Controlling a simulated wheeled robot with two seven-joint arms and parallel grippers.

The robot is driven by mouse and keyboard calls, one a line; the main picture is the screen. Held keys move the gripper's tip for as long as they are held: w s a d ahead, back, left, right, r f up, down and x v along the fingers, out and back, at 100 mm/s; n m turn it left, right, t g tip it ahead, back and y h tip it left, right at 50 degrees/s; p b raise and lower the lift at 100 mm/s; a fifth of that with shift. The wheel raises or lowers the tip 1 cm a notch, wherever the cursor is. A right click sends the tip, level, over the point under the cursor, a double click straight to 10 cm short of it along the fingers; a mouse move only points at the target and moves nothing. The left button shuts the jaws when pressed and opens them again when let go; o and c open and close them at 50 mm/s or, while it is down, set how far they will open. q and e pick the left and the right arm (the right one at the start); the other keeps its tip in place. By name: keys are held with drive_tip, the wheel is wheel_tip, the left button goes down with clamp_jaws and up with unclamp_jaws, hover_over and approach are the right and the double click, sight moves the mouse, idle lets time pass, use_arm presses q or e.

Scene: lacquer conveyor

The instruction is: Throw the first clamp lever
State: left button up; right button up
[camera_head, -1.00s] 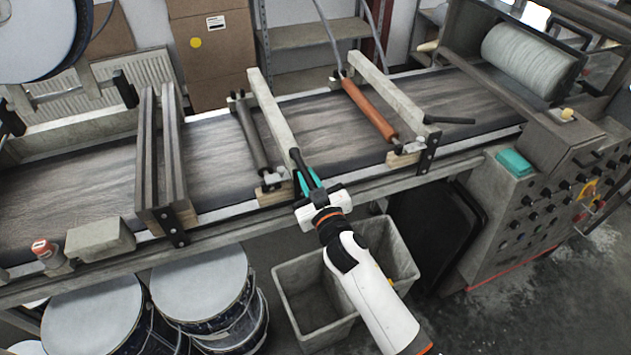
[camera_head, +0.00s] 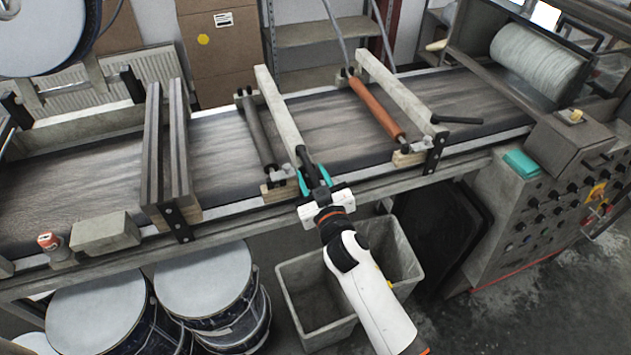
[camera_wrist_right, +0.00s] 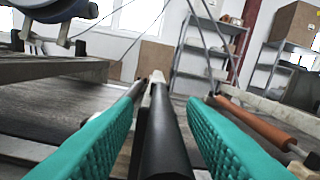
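The clamp lever (camera_head: 303,158) is a black handle at the near end of the first pale clamp bar (camera_head: 277,105), which crosses the conveyor. My right gripper (camera_head: 314,180) is at this lever, at the conveyor's near edge. In the right wrist view the black lever (camera_wrist_right: 165,142) runs between the two open teal fingers. A gap shows on each side of it, and I see no firm contact. A second black lever (camera_head: 457,120) sticks out to the right from the second pale bar (camera_head: 400,88). My left gripper is not in view.
A dark roller (camera_head: 258,133) lies left of the first bar and an orange roller (camera_head: 376,108) right of it. A grey bin (camera_head: 318,325) stands below my right arm, with lidded drums (camera_head: 205,280) to its left. A control panel (camera_head: 555,205) is at the right.

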drive_tip(key=b+v, duration=0.1)
drive_tip(key=v, duration=1.1)
drive_tip(key=shift+b, duration=0.4)
drive_tip(key=s+d+f+g+h, duration=0.1)
drive_tip(key=d+f+g, duration=0.1)
drive_tip(key=f, duration=0.9)
drive_tip(key=d+f+g+h, duration=0.2)
drive_tip(key=d+f, duration=0.1)
drive_tip(key=f, duration=0.7)
drive_tip(key=s+d+f+m+g+h, duration=0.1)
drive_tip(key=s+d+f+g, duration=0.2)
drive_tip(key=f, duration=0.5)
drive_tip(key=s+d+f+m+g+h, duration=0.1)
drive_tip(key=s+d+f, duration=0.2)
drive_tip(key=s+f, duration=0.4)
drive_tip(key=s+d+f+g, duration=0.2)
drive_tip(key=s+d+f, duration=0.2)
drive_tip(key=s, duration=0.5)
drive_tip(key=s+d+f+m+g+h, duration=0.1)
drive_tip(key=s+d+f+g, duration=0.2)
drive_tip(key=s+f, duration=0.5)
drive_tip(key=s+d+f+m+g+h, duration=0.1)
drive_tip(key=s+d+f, duration=0.4)
drive_tip(key=s, duration=0.5)
drive_tip(key=shift+s+d+f+g, duration=0.25)
drive_tip(key=shift+d+f+g, duration=0.15)
drive_tip(key=shift+g, duration=0.4)
